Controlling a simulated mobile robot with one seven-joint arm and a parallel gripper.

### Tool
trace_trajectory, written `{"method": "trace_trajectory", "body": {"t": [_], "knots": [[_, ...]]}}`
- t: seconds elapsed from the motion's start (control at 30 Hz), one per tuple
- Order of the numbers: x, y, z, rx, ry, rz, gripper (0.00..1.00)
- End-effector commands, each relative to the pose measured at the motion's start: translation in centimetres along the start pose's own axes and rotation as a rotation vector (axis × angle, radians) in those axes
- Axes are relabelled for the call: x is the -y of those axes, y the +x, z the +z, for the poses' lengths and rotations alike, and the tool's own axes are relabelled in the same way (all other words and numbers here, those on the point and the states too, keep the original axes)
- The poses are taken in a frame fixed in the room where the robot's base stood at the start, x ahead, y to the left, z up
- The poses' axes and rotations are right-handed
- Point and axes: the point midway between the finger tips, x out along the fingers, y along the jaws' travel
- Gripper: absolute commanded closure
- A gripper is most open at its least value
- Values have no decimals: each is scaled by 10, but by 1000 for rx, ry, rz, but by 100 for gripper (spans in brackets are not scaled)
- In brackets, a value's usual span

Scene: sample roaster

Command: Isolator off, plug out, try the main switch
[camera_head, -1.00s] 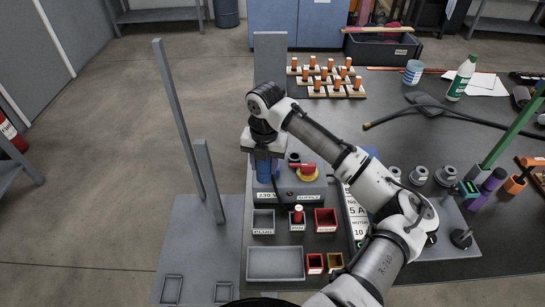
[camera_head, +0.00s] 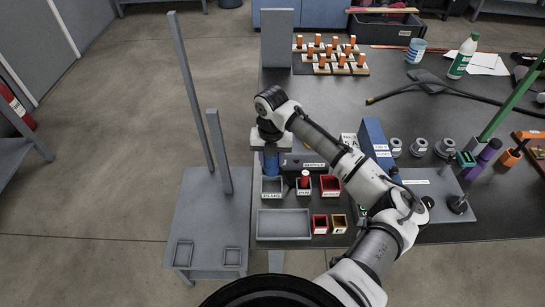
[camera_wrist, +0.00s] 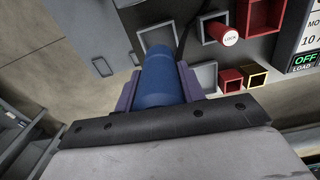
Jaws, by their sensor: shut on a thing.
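My gripper (camera_head: 270,148) is shut on a blue plug (camera_head: 271,164). In the wrist view the plug (camera_wrist: 163,68) sits between the two purple fingers of my gripper (camera_wrist: 160,88), and a dark cable shows beside it. In the head view the plug hangs above or just behind the grey tray labelled PLUG (camera_head: 271,192); I cannot tell whether it touches the tray. The supply box (camera_head: 301,160) is partly behind my arm, and its red and yellow switch is hidden. A green OFF sign (camera_wrist: 305,60) shows at the right of the wrist view.
A red-topped LOCK piece (camera_head: 305,177) stands in the middle tray, which also shows in the wrist view. A red tray (camera_head: 330,190) is beside it. A large empty grey tray (camera_head: 284,234) lies in front. Grey posts (camera_head: 219,150) stand to the left. Orange-topped pieces fill the back.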

Motion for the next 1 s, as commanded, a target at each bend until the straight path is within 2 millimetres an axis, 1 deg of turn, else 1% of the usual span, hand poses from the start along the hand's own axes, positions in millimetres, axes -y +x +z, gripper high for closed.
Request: {"method": "trace_trajectory", "body": {"t": [0.2,0.37,0.73,0.87,1.0], "knots": [[0,0,0,0,1,1,88],[0,11,0,0,1,0,88],[0,49,0,0,2,0,88],[0,56,0,1,1,0,88],[0,58,0,1,1,0,88]]}}
